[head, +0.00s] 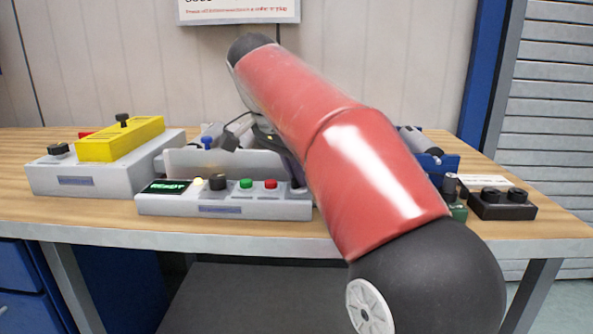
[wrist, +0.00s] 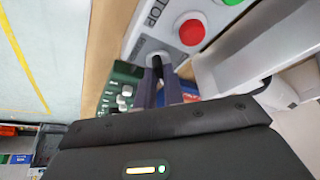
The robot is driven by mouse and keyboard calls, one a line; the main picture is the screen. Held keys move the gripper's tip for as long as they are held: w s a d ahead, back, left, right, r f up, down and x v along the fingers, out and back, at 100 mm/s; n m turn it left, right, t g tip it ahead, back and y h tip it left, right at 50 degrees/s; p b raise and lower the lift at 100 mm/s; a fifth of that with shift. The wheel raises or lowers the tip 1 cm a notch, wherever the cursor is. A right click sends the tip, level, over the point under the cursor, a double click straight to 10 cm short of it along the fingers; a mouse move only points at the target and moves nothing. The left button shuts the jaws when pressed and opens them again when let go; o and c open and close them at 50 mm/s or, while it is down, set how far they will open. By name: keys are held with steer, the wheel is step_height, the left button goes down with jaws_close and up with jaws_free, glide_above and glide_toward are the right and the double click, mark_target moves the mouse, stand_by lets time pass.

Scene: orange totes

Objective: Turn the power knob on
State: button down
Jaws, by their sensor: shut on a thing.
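A pale grey control panel (head: 225,205) sits at the front of the wooden bench, with a lit display, a black knob (head: 217,181), a green button and a red button. In the wrist view, my gripper (wrist: 158,70) is shut on a small black knob (wrist: 157,62) on the grey panel beside the red button (wrist: 191,31). The fingers cover much of this knob, so its angle cannot be told.
A yellow block (head: 120,140) on a grey box stands at the left. A black two-knob box (head: 502,204) and a green device (head: 458,211) are at the right; a green device (wrist: 122,90) also shows near the fingers in the wrist view. The bench's front edge is close.

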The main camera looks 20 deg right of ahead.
mark_target(284, 197)
steer(key=c, duration=1.5)
jaws_free()
steer(key=v, duration=0.7)
steer(key=shift+r, duration=0.4)
steer(key=shift+s+a, duration=0.1)
